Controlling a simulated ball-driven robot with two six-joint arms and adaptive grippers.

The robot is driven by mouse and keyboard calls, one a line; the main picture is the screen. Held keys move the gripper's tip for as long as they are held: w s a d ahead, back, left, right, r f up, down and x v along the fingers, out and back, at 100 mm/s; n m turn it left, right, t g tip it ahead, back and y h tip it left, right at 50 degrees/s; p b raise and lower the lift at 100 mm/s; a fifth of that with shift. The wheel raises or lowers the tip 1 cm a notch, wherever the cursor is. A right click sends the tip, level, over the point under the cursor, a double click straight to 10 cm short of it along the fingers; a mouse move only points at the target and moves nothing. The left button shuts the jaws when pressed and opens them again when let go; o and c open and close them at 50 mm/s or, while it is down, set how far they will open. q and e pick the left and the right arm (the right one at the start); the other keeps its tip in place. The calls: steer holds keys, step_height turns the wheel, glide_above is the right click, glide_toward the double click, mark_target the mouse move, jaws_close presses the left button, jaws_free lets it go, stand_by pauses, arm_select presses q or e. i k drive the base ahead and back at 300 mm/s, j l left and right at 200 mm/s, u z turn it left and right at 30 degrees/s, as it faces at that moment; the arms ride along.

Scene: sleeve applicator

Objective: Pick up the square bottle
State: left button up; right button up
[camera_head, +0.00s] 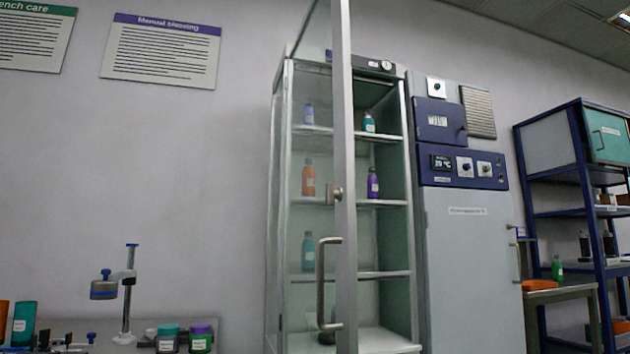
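No bottle can be told for sure as the square one at this size. A tall glass-fronted cabinet (393,240) stands in the middle, its framed door (346,120) standing out in front of it. On its shelves are a pale purple bottle (308,116) and a teal bottle (369,123) at the top, an orange bottle (308,181) and a purple bottle (373,184) in the middle, and a blue-teal bottle (308,253) lower left. The left ones show through glass. A green bottle (557,269) stands on a side table at right. Neither of my grippers is in view.
The door's long handle (322,285) faces me. A grey and blue machine (468,265) stands right of the cabinet, then a blue rack (524,165) with dark bottles. At lower left are a stand (127,290) and lidded jars (201,338).

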mark_target(368, 123)
steer(key=i+l+z, duration=0.5)
steer(key=z, duration=0.15)
steer(key=i+l+z, duration=0.2)
steer(key=z, duration=0.15)
steer(key=i+l+z, duration=0.2)
steer(key=i, duration=0.3)
steer(key=i+z, duration=0.25)
steer(key=i, duration=0.25)
steer(key=i+u, duration=0.6)
steer(key=u, duration=0.15)
steer(key=i+l+u, duration=0.1)
steer(key=i+u, duration=0.3)
steer(key=k, duration=0.1)
